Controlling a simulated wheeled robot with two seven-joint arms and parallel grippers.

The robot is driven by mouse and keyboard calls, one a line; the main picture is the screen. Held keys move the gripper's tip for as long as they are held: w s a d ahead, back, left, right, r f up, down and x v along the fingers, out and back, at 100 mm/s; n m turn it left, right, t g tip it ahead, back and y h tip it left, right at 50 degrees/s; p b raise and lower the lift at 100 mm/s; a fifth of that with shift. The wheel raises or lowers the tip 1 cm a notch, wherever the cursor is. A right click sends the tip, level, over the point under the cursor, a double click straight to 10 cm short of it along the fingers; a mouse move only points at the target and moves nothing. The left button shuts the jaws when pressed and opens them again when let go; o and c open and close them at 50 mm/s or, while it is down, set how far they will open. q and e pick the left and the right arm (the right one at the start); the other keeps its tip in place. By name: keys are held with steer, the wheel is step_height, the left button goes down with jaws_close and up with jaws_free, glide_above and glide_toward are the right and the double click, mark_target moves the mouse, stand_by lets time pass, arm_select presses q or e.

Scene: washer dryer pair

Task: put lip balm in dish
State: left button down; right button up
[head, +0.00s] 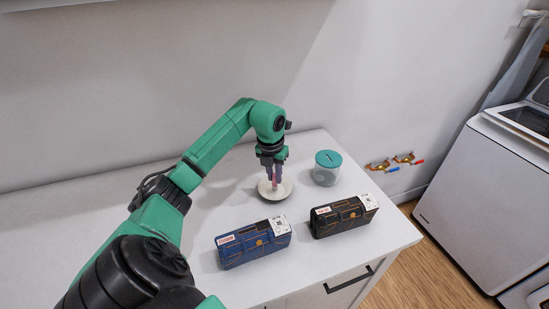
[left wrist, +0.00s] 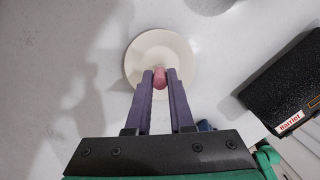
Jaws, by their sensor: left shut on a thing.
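The lip balm is a small pink tube (left wrist: 160,77) held between the two purple fingers of my left gripper (left wrist: 160,85). In the head view the left gripper (head: 272,175) points down over the dish, with the pink tube (head: 274,184) between its fingers. The dish is a shallow round cream plate (head: 283,192), also seen in the left wrist view (left wrist: 145,45), under the gripper. The lower end of the tube is over the dish; I cannot tell whether it touches. My right gripper is out of view.
A clear jar with a teal slotted lid (head: 327,168) stands right of the dish. A blue case (head: 253,243) and a black case (head: 343,215) lie nearer the front edge. The white counter (head: 205,205) is clear to the left. A washer (head: 490,200) stands at right.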

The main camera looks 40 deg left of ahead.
mark_target(274, 174)
arm_select(q)
steer(key=shift+w+a, duration=0.1)
steer(key=c, duration=0.7)
jaws_free()
step_height(274, 174, up, 7)
steer(key=p, duration=0.6)
steer(key=shift+r, duration=0.2)
steer(key=shift+f, duration=0.2)
